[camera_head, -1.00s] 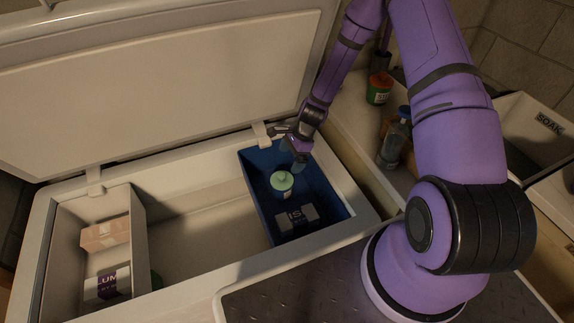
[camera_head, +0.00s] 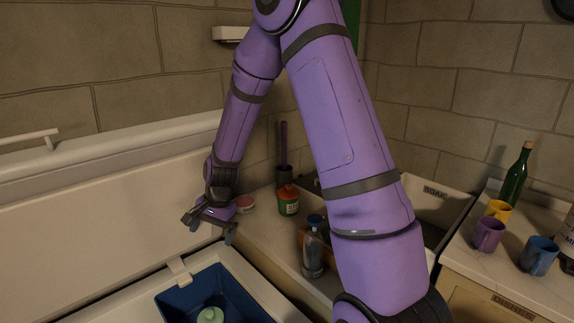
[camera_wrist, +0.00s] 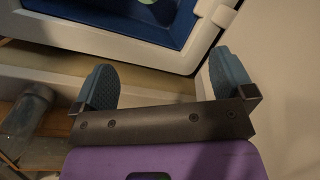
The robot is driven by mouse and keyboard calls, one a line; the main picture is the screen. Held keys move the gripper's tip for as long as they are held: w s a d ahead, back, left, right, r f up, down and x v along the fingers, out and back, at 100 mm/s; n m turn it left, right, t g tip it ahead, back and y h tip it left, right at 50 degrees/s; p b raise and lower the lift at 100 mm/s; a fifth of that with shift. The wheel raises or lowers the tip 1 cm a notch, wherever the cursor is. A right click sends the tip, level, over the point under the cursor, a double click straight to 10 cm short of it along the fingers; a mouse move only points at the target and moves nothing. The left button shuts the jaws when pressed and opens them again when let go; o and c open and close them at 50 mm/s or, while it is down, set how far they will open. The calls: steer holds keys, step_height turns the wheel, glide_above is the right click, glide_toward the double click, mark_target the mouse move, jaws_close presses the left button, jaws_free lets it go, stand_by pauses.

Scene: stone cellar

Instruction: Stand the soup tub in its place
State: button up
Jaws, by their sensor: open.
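A pale green tub (camera_head: 210,315) stands in the blue bin (camera_head: 180,300) inside the open chest freezer, cut off by the bottom edge of the head view. I see no label that confirms it is the soup tub. In the wrist view a pale green edge (camera_wrist: 150,2) shows at the top, inside the blue bin (camera_wrist: 178,28). My gripper (camera_head: 210,230) is open and empty, above the freezer's back rim near the lid hinge (camera_head: 180,270). Its fingers also show apart in the wrist view (camera_wrist: 160,72), with nothing between them.
The raised freezer lid (camera_head: 90,220) stands left of my gripper. Mugs (camera_head: 488,233) and a green bottle (camera_head: 517,175) stand further right.

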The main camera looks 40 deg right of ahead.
steer(key=s+r+n+t+h, duration=0.1)
steer(key=s+r+n, duration=0.1)
steer(key=s+r, duration=0.35)
steer(key=s+r+n, duration=0.2)
steer(key=r, duration=0.6)
steer(key=s+r+n+t+h, duration=0.1)
steer(key=s+r+n, duration=0.1)
steer(key=s+r, duration=0.35)
steer(key=s+r+n+t, duration=0.1)
steer(key=s+r+n, duration=0.1)
steer(key=s+r, duration=0.3)
steer(key=s+d+r+n+t, duration=0.1)
steer(key=s+r+n, duration=0.2)
steer(key=s, duration=0.7)
steer(key=shift+s+d+r+h, duration=0.2)
steer(key=shift+s+r+h, duration=0.1)
steer(key=shift+r, duration=0.65)
steer(key=shift+w, duration=0.1)
